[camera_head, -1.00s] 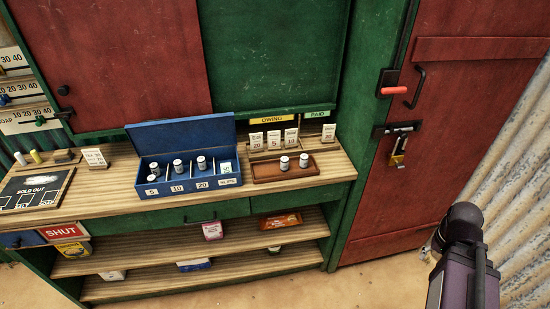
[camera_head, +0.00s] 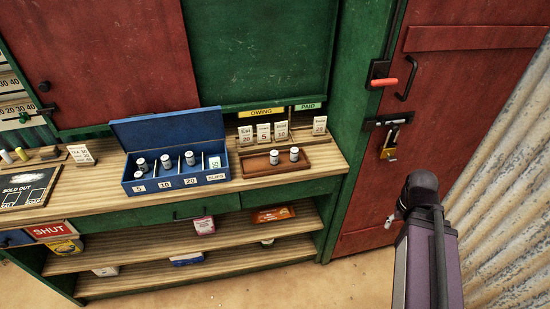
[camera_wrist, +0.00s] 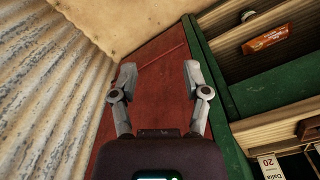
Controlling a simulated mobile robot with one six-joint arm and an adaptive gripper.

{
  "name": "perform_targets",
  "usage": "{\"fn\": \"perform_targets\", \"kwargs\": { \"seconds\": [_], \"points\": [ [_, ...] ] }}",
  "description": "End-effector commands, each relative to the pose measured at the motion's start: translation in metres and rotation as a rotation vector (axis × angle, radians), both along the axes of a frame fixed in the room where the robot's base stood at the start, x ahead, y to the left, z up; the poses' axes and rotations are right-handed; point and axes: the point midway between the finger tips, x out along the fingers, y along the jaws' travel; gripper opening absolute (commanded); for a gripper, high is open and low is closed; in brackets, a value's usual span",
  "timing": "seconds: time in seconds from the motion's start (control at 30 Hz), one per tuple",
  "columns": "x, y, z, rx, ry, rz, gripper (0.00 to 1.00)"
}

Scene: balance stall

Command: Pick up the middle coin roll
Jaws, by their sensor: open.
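Three coin rolls stand upright in the open blue cash box (camera_head: 225,178) on the counter, in compartments labelled 5, 10 and 20. The middle coin roll (camera_head: 166,161) is a small pale cylinder with a dark band, between the left roll (camera_head: 142,165) and the right roll (camera_head: 190,158). Two more rolls (camera_head: 274,157) stand in the brown tray (camera_head: 262,172) to the right. My gripper (camera_wrist: 158,75) is open and empty in the wrist view, facing the red door, far from the box.
The box's raised lid (camera_head: 170,128) stands behind the rolls. Price cards (camera_head: 263,132) stand behind the brown tray. Shelves (camera_head: 200,265) with packets lie below the counter. A padlock (camera_head: 390,142) hangs on the red door (camera_head: 470,100). Corrugated metal (camera_head: 510,200) borders the right.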

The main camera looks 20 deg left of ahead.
Motion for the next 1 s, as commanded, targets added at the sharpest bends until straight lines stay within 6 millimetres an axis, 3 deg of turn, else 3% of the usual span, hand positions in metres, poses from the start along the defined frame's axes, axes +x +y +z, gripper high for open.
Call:
{"fn": "perform_targets", "kwargs": {
  "seconds": [0.27, 0.47, 0.77, 1.0],
  "points": [
    [0.006, 0.008, -0.002, -0.031, -0.013, -0.010, 0.82],
    [0.020, 0.031, -0.006, -0.106, -0.053, -0.031, 0.82],
    [0.049, 0.084, -0.009, -0.253, -0.190, -0.090, 0.82],
    [0.067, 0.137, -0.005, -0.334, -0.344, -0.129, 0.82]
  ]
}}
